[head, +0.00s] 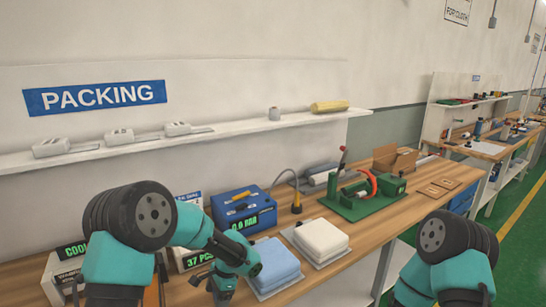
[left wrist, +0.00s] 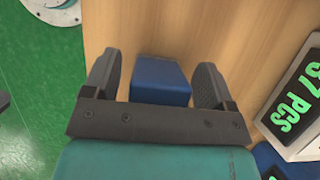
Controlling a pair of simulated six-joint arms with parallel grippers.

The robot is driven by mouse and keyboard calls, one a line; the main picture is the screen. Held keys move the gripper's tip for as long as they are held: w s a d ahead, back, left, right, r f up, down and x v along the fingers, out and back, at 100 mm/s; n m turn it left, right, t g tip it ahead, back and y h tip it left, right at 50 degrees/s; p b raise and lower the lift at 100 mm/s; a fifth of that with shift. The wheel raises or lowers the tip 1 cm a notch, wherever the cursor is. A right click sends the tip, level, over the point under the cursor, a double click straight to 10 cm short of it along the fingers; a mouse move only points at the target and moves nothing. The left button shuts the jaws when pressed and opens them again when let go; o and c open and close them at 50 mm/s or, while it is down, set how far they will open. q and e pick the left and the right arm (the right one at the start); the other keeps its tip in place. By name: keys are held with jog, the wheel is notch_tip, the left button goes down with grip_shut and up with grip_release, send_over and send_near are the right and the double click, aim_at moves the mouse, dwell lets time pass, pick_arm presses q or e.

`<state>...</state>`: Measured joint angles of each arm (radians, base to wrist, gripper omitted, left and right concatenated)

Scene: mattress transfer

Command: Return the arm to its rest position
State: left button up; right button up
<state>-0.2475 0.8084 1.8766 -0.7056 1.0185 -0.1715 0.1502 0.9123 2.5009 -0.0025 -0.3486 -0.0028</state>
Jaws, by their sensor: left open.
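My left arm (head: 205,236) reaches in from the left of the head view, over the front of the packing bench. Its gripper is hard to make out there. In the left wrist view my left gripper (left wrist: 160,82) is open, its two dark fingers well apart. A blue block (left wrist: 160,82) shows between the fingers over the wood; I cannot tell how far below it is, and no finger touches it. Only an upper part of my right arm (head: 440,255) shows at the lower right; its gripper is out of view. A light-blue pad (head: 272,266) and a white pad (head: 321,239) lie on trays.
The wooden bench (head: 379,242) also holds a blue device (head: 246,213), a green fixture (head: 362,201) and an open carton (head: 395,160). A counter display (left wrist: 299,105) lies right of the left gripper. Green floor (left wrist: 42,112) shows beyond the bench edge.

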pick_arm(q)
jog(key=v, duration=1.2)
jog(key=x, duration=1.2)
notch_tip(320, 180, up, 4)
jog(key=shift+f, duration=0.25)
jog(key=shift+s+d+r, duration=0.15)
jog(key=shift+s+d, duration=0.05)
jog(key=shift+s, duration=0.25)
